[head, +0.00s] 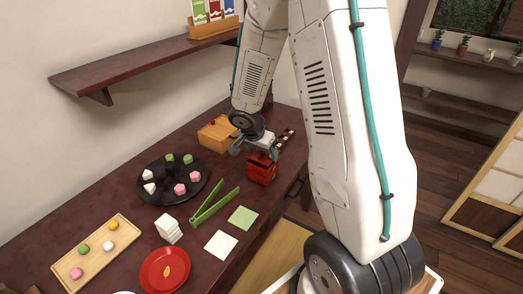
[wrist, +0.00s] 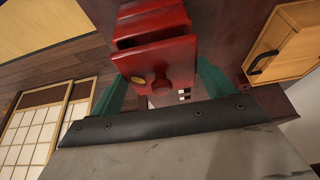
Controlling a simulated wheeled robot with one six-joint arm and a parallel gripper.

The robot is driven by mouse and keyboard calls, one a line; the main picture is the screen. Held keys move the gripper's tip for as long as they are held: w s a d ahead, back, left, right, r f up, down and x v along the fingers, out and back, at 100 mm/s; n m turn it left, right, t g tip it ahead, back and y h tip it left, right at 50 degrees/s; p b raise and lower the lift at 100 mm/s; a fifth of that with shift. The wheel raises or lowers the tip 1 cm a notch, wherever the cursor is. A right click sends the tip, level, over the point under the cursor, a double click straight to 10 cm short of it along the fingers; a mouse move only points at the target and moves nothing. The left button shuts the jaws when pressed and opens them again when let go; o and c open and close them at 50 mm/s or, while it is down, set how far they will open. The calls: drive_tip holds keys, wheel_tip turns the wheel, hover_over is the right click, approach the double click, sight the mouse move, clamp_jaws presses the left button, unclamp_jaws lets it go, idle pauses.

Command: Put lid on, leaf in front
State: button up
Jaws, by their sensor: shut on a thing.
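My gripper (head: 257,147) is at the far right part of the table, right above a small red box (head: 261,174). In the wrist view its teal fingers (wrist: 150,88) stand on either side of a red lid (wrist: 185,60), and it is shut on the lid. The lid has a round red knob and a gold leaf mark (wrist: 137,80) to the left of the knob. The red box (wrist: 150,14) shows just beyond the lid, with dark gaps between red edges. I cannot tell whether the lid touches the box.
A wooden box (head: 215,135) with a dark handle stands left of the gripper. A black round tray (head: 168,192) with sweets, green tongs (head: 214,207), a red plate (head: 151,288) and a wooden tray (head: 70,251) lie nearer. A wall shelf (head: 150,68) hangs above.

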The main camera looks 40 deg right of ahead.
drive_tip(key=shift+f, duration=0.7)
idle(0.7)
drive_tip(key=o, duration=0.9)
drive_tip(key=shift+v, duration=4)
drive_tip(key=shift+n, duration=0.3)
drive_tip(key=s+a+r+n+y, duration=0.1)
drive_tip(key=s+a+r+n, duration=0.3)
drive_tip(key=s+r, duration=0.2)
drive_tip(key=s+a+r+n+y, duration=0.2)
drive_tip(key=s+a+r+n, duration=0.3)
drive_tip(key=s, duration=0.6)
drive_tip(key=s+a+r+n+y, duration=0.1)
drive_tip(key=s+a+r+n, duration=0.3)
drive_tip(key=s+r, duration=0.4)
drive_tip(key=shift+s+a, duration=0.4)
drive_tip(key=shift+s, duration=0.2)
